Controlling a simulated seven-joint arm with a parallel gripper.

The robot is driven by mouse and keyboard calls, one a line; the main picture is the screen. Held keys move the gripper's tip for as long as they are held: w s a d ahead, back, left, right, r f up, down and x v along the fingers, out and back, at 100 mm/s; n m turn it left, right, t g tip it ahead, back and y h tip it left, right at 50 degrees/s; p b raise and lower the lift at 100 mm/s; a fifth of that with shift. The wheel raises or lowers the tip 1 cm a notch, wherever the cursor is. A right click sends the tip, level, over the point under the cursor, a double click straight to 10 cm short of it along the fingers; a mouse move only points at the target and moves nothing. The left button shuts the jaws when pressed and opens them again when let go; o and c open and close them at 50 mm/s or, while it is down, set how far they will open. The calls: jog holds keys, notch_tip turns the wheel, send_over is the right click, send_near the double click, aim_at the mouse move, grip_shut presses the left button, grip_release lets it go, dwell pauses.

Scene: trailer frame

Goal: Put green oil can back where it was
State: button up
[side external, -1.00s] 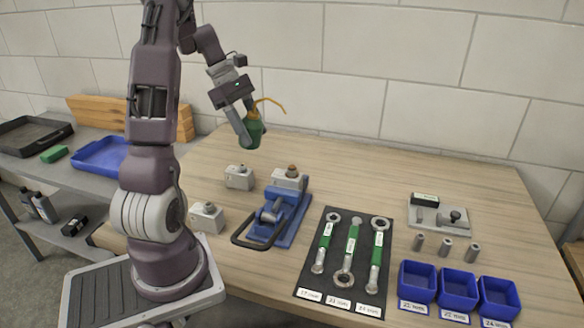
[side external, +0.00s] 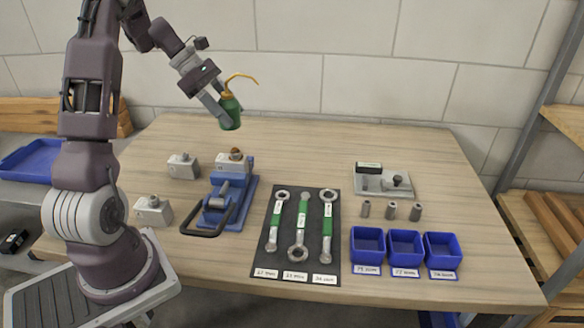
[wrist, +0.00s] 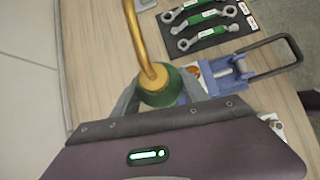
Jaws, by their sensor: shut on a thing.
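The green oil can (side external: 231,112) has a thin bent brass spout. My gripper (side external: 225,108) is shut on it and holds it above the back of the wooden table, tilted slightly. In the wrist view the can (wrist: 160,88) sits between my fingers, with its brass spout reaching up toward the top edge. The can's lower part is hidden there. No marked spot for the can is plain to see in these frames.
A blue clamp fixture (side external: 228,200) stands below, beside grey blocks (side external: 183,166). Wrenches lie on a black mat (side external: 283,255). Blue bins (side external: 405,245), sockets (side external: 390,210) and a grey plate fixture (side external: 383,182) are at right. The back middle of the table (side external: 320,145) is clear.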

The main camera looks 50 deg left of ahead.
jog(key=w+d+f+n, duration=0.1)
jog(key=w+d+f, duration=0.2)
jog(key=w+d, duration=0.4)
jog(key=w+d+f, duration=0.2)
jog(key=w+d, duration=0.2)
jog(key=w, duration=0.4)
jog(key=shift+t, duration=0.3)
jog(key=f, duration=0.6)
jog(key=w+d+f, duration=0.1)
jog(key=f, duration=0.3)
jog(key=shift+f, duration=0.1)
jog(key=shift+f, duration=0.15)
jog(key=o, duration=1.4)
jog(key=shift+c, duration=0.2)
